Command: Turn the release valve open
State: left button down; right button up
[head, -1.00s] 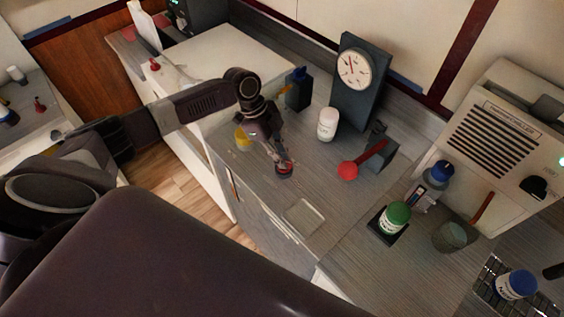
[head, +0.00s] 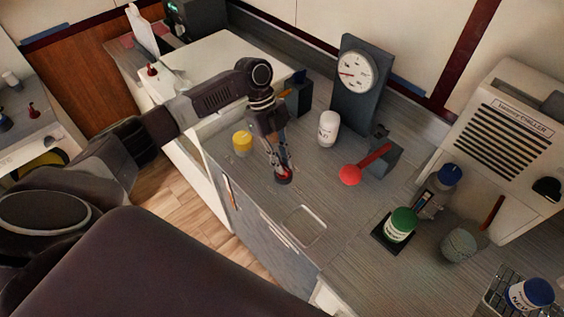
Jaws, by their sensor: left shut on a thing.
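A small round red knob on a dark base (head: 284,179), which I take for the release valve, sits on the grey counter. My left gripper (head: 281,168) points down from above and is shut on this knob; the fingers hide most of it. To the right, a red lever with a ball end (head: 368,163) sticks out of a grey block. Behind stands a dark panel with a round white gauge (head: 356,71), its red needle pointing left. My right gripper is not in view.
A yellow-lidded jar (head: 242,142) stands left of my gripper, a white bottle (head: 328,128) behind right. A green-lidded jar (head: 399,225) stands on a dark pad further right. A shallow square recess (head: 306,225) lies in front; the counter around it is clear.

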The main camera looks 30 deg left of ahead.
pick_arm(q)
jog(key=c, duration=2)
grip_release()
jog(key=shift+o, duration=0.2)
jog(key=shift+r, duration=0.1)
jog(key=v, duration=1.2)
